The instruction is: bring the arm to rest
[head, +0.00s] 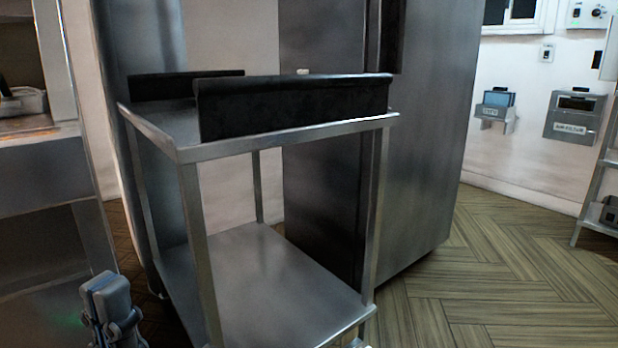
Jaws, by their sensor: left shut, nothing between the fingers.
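My left gripper (118,325) shows at the lower left edge of the head view, low in front of the steel cart. My right gripper is not in view.
A steel cart (265,283) with black panels (295,107) on top stands in the middle. A tall steel cabinet (425,150) is behind it. A shelf unit (35,175) stands close on the left. The wooden floor (500,275) is clear at the right.

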